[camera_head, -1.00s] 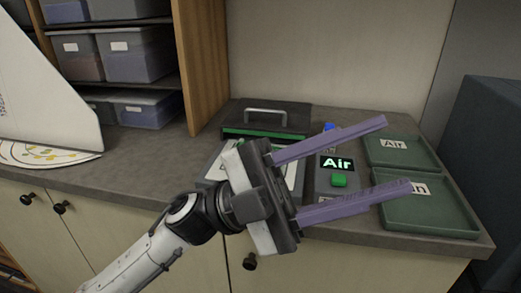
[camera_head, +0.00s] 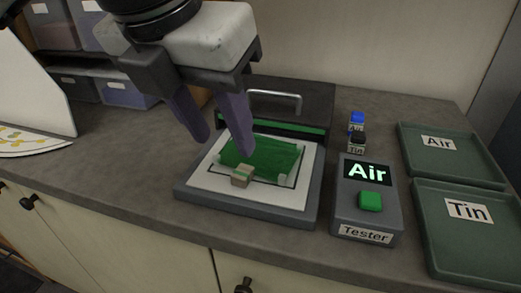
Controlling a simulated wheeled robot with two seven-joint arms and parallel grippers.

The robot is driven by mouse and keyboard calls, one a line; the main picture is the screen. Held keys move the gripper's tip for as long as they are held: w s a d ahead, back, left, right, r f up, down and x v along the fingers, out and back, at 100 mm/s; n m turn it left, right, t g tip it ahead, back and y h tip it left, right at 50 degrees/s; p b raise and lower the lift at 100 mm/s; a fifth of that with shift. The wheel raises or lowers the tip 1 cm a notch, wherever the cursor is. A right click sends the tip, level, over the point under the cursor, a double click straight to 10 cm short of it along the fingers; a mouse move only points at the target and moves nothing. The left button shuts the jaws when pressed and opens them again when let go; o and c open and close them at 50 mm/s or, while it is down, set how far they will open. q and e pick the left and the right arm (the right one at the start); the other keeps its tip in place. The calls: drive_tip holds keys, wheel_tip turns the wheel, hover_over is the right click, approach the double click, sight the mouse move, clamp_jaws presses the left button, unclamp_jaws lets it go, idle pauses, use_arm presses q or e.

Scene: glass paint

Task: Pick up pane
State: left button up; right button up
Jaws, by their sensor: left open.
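A green glass pane (camera_head: 264,158) lies on a white sheet (camera_head: 217,184) on a grey, low-sided board on the counter. A small tan block (camera_head: 242,175) sits at the pane's near edge, and a small pale piece lies at its right corner. My left gripper (camera_head: 222,146) comes down from the upper left with its purple fingers spread and nothing between them. The right fingertip overlaps the pane's far left part in the picture; I cannot tell whether it touches. My right gripper is out of view.
Right of the board stands a grey tester (camera_head: 365,214) reading "Air". Two small bottles, blue-capped (camera_head: 356,120) and black-capped (camera_head: 357,143), stand behind it. Green trays labelled Air (camera_head: 463,167) and Tin (camera_head: 455,251) lie at right. A dark case with a handle (camera_head: 312,103) stands behind the board.

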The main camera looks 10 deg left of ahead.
sight(239, 175)
use_arm(q)
drive_tip(key=p+x, duration=0.1)
drive_tip(key=x, duration=0.8)
drive_tip(key=shift+f, duration=0.4)
clamp_jaws()
